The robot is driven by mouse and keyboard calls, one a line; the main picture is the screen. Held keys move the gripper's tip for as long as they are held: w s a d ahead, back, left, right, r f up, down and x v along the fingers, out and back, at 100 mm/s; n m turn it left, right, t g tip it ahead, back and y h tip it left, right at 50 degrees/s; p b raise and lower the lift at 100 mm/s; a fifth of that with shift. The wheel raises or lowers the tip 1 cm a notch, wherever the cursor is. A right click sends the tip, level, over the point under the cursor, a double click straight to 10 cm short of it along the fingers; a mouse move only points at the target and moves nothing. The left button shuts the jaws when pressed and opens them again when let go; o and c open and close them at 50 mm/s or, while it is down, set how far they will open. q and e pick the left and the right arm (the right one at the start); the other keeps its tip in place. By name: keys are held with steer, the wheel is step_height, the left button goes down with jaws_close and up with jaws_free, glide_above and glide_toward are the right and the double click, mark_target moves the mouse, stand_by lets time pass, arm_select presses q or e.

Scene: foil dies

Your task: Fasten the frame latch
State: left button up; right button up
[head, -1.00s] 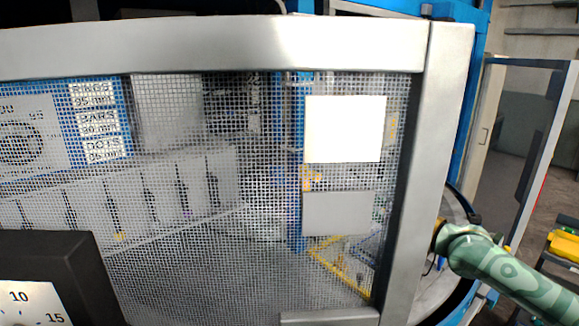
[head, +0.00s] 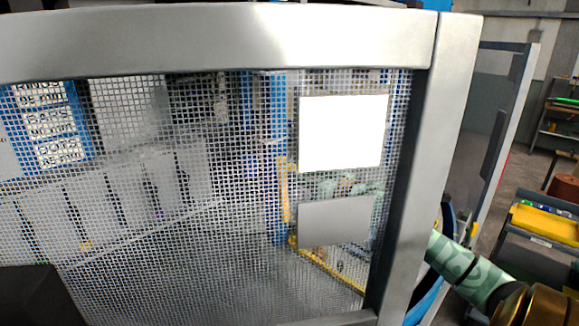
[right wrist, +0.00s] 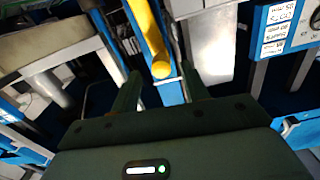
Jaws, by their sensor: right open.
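A silver-framed mesh panel (head: 225,45) fills most of the head view. A white plate (head: 342,132) and a grey plate (head: 335,221) show at its right part. I cannot make out a latch on the frame. My right arm shows beyond the frame's right post (head: 425,170), but its gripper is outside the head view. In the right wrist view my right gripper (right wrist: 160,75) is open, its two dark green fingers apart. A yellow bar (right wrist: 148,35) shows between and beyond them; I cannot tell its distance. My left gripper is in neither view.
Behind the mesh are grey panels (head: 130,185) and a blue cabinet with white labels (head: 58,122). A dark block (head: 35,297) is at lower left. A cart with a yellow tray (head: 545,222) stands right, with open floor behind it.

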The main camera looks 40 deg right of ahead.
steer(key=w, duration=0.6)
steer(key=shift+a, duration=0.3)
steer(key=shift+s, duration=0.1)
jaws_close()
